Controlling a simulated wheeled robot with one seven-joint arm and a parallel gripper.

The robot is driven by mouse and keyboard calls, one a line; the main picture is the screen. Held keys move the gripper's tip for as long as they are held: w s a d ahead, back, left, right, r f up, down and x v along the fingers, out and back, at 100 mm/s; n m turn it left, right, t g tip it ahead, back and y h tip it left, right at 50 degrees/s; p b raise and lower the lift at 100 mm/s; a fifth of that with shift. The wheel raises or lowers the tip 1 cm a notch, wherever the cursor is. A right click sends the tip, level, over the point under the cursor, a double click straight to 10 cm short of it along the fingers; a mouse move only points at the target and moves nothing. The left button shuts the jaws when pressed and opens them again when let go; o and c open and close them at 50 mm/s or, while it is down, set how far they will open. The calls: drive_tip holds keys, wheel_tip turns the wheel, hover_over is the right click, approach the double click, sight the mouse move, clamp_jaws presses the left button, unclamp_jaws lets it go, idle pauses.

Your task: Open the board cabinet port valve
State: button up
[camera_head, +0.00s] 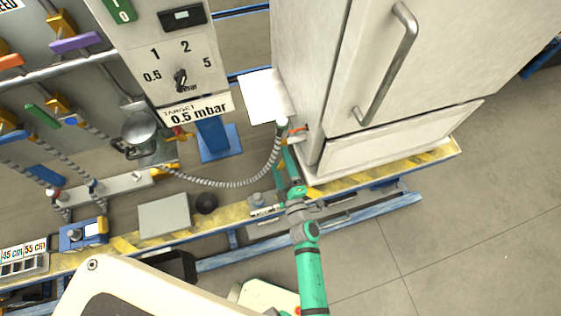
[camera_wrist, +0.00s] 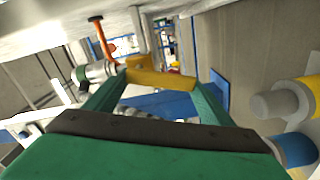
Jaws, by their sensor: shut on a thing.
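The white board cabinet (camera_head: 300,80) stands right of centre in the head view. At its lower left side is the port, with a grey ribbed hose (camera_head: 236,184) ending at a pale connector (camera_head: 282,121). A small orange-red lever (camera_head: 299,129) shows there, and also in the wrist view (camera_wrist: 103,40). My green gripper (camera_head: 286,140) reaches up to this port. In the wrist view my gripper (camera_wrist: 158,80) has its fingers shut on a yellow handle (camera_wrist: 162,79), which lies across between the fingertips. It looks like the valve handle; its link to the valve body is unclear.
The panel with the pressure dial (camera_head: 181,79) and the grey metal pot (camera_head: 140,132) stand left of the hose. A yellow-striped base edge (camera_head: 385,164) runs below the cabinet. Grey floor (camera_head: 450,240) at the lower right is clear.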

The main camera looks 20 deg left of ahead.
drive_tip(key=shift+w+d+f+n, duration=0.15)
drive_tip(key=shift+w+d+n, duration=0.1)
drive_tip(key=shift+n, duration=0.8)
drive_tip(key=shift+w+d+f+n, duration=0.15)
drive_tip(key=shift+d+n, duration=0.1)
drive_tip(key=shift+n, duration=0.8)
drive_tip(key=o, duration=1.5)
drive_tip(key=shift+s+d, duration=0.1)
drive_tip(key=v, duration=1)
drive_tip(key=shift+s+d, duration=0.25)
